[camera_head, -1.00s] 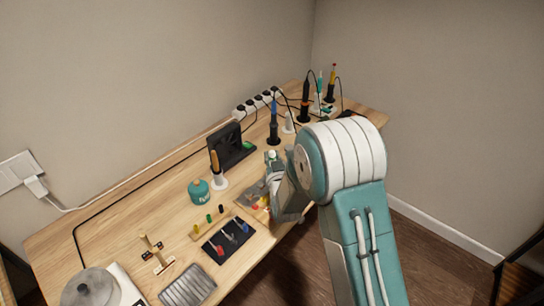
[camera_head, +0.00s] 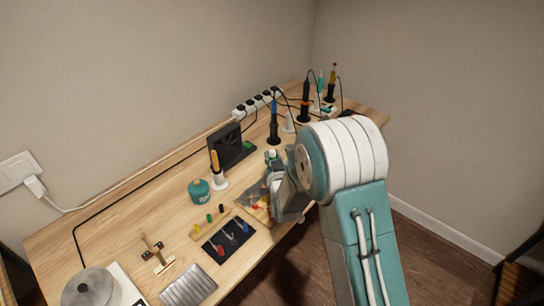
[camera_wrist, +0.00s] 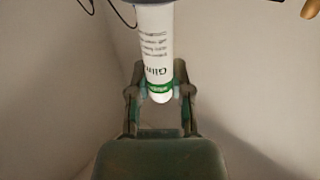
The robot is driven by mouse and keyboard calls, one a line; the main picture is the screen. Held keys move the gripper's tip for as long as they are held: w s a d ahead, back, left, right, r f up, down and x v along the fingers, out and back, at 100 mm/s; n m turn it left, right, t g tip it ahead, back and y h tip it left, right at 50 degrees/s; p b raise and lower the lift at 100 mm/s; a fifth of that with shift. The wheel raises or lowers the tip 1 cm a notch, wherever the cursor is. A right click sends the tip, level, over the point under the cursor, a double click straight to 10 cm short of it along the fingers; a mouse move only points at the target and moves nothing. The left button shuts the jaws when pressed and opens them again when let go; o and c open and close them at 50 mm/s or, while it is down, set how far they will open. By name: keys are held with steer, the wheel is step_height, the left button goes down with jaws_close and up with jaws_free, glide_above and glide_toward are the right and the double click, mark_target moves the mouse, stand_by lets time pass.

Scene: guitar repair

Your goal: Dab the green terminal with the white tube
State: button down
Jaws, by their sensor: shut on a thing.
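The white tube (camera_wrist: 156,40) has dark lettering and a green band near its rounded end. In the wrist view it stands between the two fingers of my gripper (camera_wrist: 161,92), which is shut on it. The green terminal (camera_head: 209,217) is a small green peg on a light wooden strip (camera_head: 213,223), between a yellow one (camera_head: 196,229) and a black one (camera_head: 221,208). My gripper (camera_head: 274,180) is to the right of it, over the desk's front edge, apart from it. The terminal is not seen in the wrist view.
A black mat (camera_head: 229,241) with coloured-handled tools lies in front of the strip. A teal canister (camera_head: 198,190), an orange-handled iron (camera_head: 215,163) and a black fan box (camera_head: 229,146) stand behind. More upright irons and a power strip (camera_head: 258,103) are at the back.

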steer(key=shift+f, duration=0.15)
steer(key=shift+f, duration=0.6)
stand_by(0.9)
steer(key=shift+r, duration=0.15)
stand_by(0.5)
steer(key=shift+r, duration=3.45)
steer(key=d+r, duration=0.2)
steer(key=d, duration=0.6)
